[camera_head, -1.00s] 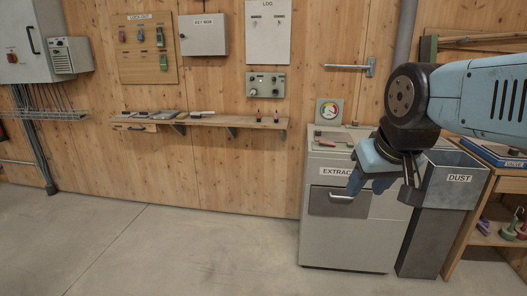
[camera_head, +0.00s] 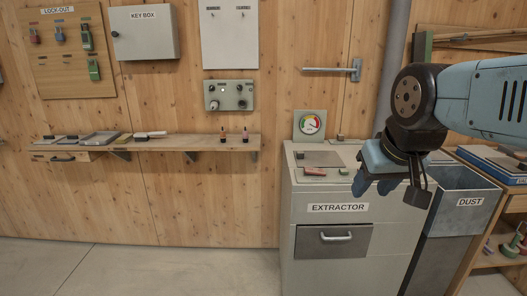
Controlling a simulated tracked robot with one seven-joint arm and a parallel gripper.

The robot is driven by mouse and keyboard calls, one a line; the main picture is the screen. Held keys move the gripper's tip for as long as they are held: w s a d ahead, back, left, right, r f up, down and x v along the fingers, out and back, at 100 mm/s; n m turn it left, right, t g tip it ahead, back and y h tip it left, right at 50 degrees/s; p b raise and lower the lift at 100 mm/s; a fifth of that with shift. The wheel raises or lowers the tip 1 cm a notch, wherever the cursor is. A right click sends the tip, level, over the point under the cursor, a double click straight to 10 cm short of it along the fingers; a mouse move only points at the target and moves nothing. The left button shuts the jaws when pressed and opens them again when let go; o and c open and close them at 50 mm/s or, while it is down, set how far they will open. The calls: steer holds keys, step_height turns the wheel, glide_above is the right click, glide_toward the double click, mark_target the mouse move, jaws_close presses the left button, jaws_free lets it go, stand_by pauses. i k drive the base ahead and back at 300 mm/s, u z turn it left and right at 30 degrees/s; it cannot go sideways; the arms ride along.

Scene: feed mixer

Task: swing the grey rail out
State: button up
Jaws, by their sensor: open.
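The grey rail (camera_head: 326,69) is a thin horizontal bar on the wooden wall, above the extractor. Its right end meets a grey upright bracket (camera_head: 356,69), and its left end is free. The rail appears to lie along the wall. My gripper (camera_head: 375,188) hangs from the blue arm at the right, below and to the right of the rail in the picture. Its jaws are open and apart from the rail, in front of the extractor's right top edge.
The extractor cabinet (camera_head: 335,235) stands below the rail, with a gauge (camera_head: 309,124) and a red block (camera_head: 315,171) on top. A dust bin (camera_head: 455,212) stands to its right. A shelf (camera_head: 205,143) with small items runs left. Open floor lies at lower left.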

mark_target(357, 70)
steer(key=z, duration=0.25)
steer(key=i, duration=1.5)
steer(key=z, duration=0.25)
